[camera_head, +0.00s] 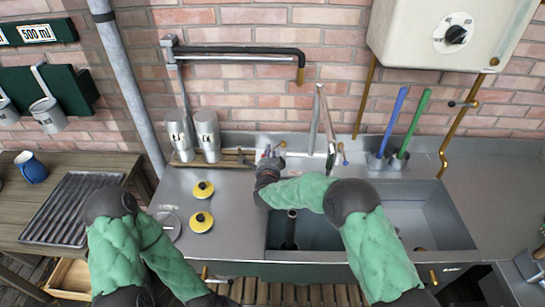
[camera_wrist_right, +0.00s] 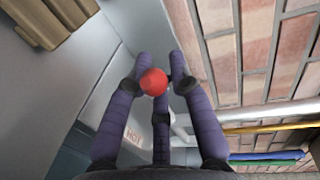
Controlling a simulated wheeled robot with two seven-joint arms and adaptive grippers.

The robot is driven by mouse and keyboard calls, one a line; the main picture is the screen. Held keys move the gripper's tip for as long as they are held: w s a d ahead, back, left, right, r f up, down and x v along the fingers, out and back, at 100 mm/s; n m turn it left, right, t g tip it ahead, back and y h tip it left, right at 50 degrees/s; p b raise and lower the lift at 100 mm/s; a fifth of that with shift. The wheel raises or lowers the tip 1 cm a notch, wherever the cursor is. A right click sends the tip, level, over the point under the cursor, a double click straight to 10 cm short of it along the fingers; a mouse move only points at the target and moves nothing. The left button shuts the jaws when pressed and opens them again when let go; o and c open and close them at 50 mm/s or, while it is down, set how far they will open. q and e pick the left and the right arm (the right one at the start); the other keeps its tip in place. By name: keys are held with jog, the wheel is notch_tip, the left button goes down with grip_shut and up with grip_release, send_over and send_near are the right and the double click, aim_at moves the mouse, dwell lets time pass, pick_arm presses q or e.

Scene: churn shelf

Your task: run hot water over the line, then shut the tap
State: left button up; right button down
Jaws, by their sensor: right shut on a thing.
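My right gripper (camera_head: 270,155) is at the back of the sink counter, left of the pale mixer tap (camera_head: 329,125). In the right wrist view its purple fingers (camera_wrist_right: 158,75) are closed around a red knob (camera_wrist_right: 153,82). The word HOT (camera_wrist_right: 132,135) is on the metal below the knob. A dark pipe (camera_head: 235,50) with a downturned brass end runs along the wall above. I cannot tell which part is the line, and I can make out no water stream. My left arm bends down out of the lower edge, and its gripper is out of view.
The steel sink (camera_head: 440,225) lies below my right forearm. Blue (camera_head: 393,120) and green (camera_head: 414,122) brushes stand at the right. A boiler (camera_head: 450,35) hangs above.

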jog(key=m+h, duration=0.1)
jog(key=h, duration=0.1)
jog(key=w+m+h, duration=0.1)
jog(key=w+a+m+g+h, duration=0.1)
jog(key=m+h, duration=0.1)
jog(key=shift+w+r+h, duration=0.15)
jog(key=shift+r+h, duration=0.15)
jog(key=shift+r, duration=0.05)
jog(key=shift+w+a+m+g+h+b, duration=0.1)
jog(key=shift+w+m+g+h+b, duration=0.25)
jog(key=shift+m+g+h, duration=0.25)
jog(key=shift+w+a+m+g+h+b, duration=0.1)
jog(key=shift+w+m+g+h+b, duration=0.2)
jog(key=shift+m+h, duration=0.35)
jog(key=shift+d+g+h, duration=0.1)
jog(key=shift+g+h, duration=0.15)
jog(key=shift+g, duration=0.05)
jog(key=shift+w, duration=0.1)
jog(key=c, duration=1.2)
grip_release()
jog(key=shift+r, duration=0.1)
jog(key=shift+o, duration=0.2)
jog(key=shift+d, duration=0.1)
jog(key=shift+a+f, duration=0.2)
jog(key=shift+s, duration=0.25)
